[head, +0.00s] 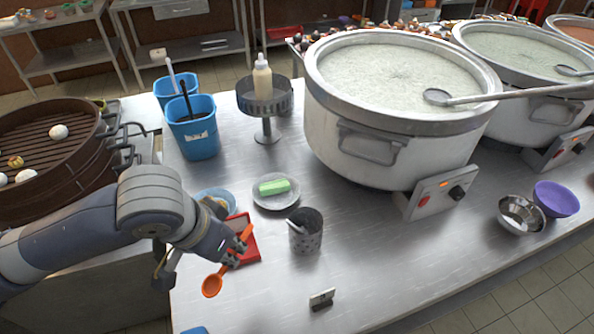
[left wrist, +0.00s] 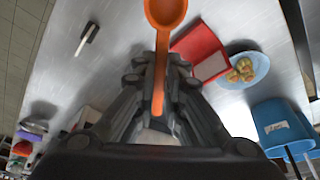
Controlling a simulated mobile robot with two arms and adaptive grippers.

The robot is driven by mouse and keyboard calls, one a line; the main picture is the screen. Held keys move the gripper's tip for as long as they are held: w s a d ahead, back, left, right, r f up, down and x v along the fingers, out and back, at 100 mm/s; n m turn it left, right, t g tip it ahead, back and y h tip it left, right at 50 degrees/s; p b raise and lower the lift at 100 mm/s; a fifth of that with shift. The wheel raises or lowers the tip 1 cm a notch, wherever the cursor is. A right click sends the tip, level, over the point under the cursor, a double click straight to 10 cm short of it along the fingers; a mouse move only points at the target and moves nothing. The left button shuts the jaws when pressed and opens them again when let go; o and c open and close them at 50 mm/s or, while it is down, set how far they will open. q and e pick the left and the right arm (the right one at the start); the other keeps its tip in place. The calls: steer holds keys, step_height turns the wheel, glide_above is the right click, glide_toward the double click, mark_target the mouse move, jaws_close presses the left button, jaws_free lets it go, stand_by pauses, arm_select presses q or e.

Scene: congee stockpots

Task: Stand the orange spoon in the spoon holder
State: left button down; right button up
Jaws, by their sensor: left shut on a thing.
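The orange spoon (head: 212,284) is in my left gripper (head: 233,257), which is shut on its handle. The bowl end points toward the lower left in the head view, and the handle end sticks out at the upper right. In the left wrist view the orange spoon (left wrist: 166,12) runs between the fingers of my left gripper (left wrist: 160,75), bowl outward. The spoon holder (head: 305,237), a speckled grey cylinder, stands on the steel counter to the right of the gripper, apart from it. A light-coloured utensil leans in it. My right gripper is not in view.
A red tray (head: 246,249) lies by the gripper. A plate with a green block (head: 274,187) sits behind the holder. Blue bins (head: 193,128), a bottle on a stand (head: 263,82) and a large congee pot (head: 393,125) stand farther back.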

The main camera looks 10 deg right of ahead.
arm_select(q)
steer(key=w+d+r+m+g+h+p, duration=0.1)
steer(key=w+d+r+m+h, duration=0.3)
steer(key=d+h, duration=0.3)
steer(key=w+d+r+m+g+h+p, duration=0.2)
steer(key=w+d+m+h, duration=0.1)
steer(key=d+m+h, duration=0.4)
steer(key=w+f+n+t+h, duration=0.1)
steer(key=w+f+n+t, duration=0.1)
steer(key=w+f, duration=0.3)
steer(key=shift+d+f+n+t+h+b, duration=0.2)
steer(key=shift+d+n+t+h+b, duration=0.15)
steer(key=shift+t, duration=0.45)
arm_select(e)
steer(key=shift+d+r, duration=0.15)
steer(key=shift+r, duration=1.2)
arm_select(q)
steer(key=shift+s+f, duration=0.1)
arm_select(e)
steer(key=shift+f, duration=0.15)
arm_select(q)
steer(key=shift+f+b, duration=3.45)
steer(key=shift+b, duration=1.35)
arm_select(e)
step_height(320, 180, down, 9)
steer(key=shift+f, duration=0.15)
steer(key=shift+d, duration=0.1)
arm_select(q)
steer(key=c, duration=1.6)
jaws_free()
